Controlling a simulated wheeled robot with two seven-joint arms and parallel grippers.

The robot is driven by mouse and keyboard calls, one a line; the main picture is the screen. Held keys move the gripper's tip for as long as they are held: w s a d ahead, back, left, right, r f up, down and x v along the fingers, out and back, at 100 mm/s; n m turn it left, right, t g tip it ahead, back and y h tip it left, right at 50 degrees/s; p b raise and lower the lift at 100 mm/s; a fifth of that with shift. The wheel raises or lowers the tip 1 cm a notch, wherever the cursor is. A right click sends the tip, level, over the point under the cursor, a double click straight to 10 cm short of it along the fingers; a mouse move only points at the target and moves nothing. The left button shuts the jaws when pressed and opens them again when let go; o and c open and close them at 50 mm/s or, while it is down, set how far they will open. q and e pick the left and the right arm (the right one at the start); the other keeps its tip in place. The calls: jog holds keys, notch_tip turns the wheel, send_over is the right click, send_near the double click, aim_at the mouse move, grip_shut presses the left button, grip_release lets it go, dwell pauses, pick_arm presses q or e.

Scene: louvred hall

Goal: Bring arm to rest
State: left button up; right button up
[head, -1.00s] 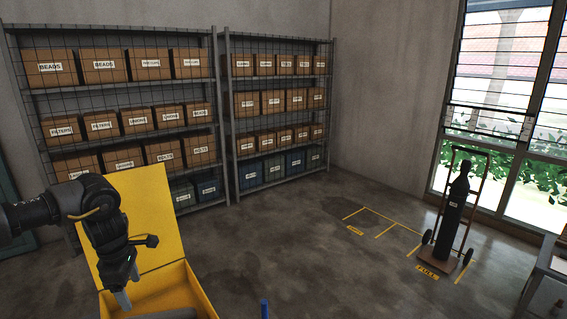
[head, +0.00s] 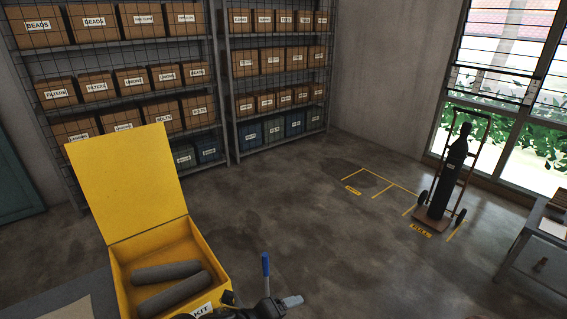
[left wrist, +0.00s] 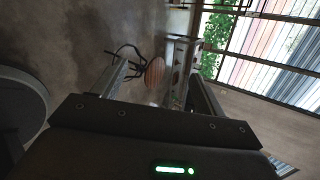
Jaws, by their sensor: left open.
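My left gripper (head: 290,301) shows at the bottom edge of the head view, pointing right, just right of the yellow kit box. In the left wrist view its two fingers (left wrist: 158,80) are apart, with nothing held between them. Most of that arm is hidden below the head view. The yellow kit box (head: 122,283) stands open at the lower left, its lid (head: 128,185) raised. Two grey rolls (head: 168,270) lie inside it. My right gripper is not in view.
A blue upright handle (head: 265,264) stands close behind the left gripper. A hand truck with a dark cylinder (head: 455,170) stands at the right, near a table (head: 535,232). Shelves of boxes (head: 222,100) line the back wall. The middle floor is clear.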

pick_arm(q)
jog(key=s+a+f+n+g+y, duration=0.2)
jog(key=s+a+f+n+y, duration=0.25)
jog(key=s+a+n, duration=0.85)
jog(key=s+a+f+n+g+y, duration=0.2)
jog(key=s+a+f+n+y, duration=0.25)
jog(key=s+a+n, duration=0.9)
notch_tip(320, 180, down, 39)
jog(key=w+d+n+g+b, duration=0.1)
jog(key=w+d+n+b, duration=0.15)
jog(key=b, duration=1.05)
jog(key=s+a+f+b, duration=0.1)
jog(key=s+f+b, duration=0.3)
jog(key=s+f, duration=0.4)
jog(key=s+a+f+g+b, duration=0.1)
jog(key=s+f+b, duration=0.4)
jog(key=f, duration=1.1)
jog(key=s+a, duration=0.1)
jog(key=s, duration=0.1)
jog(key=shift+s+a+m, duration=0.25)
jog(key=shift+s+m, duration=0.15)
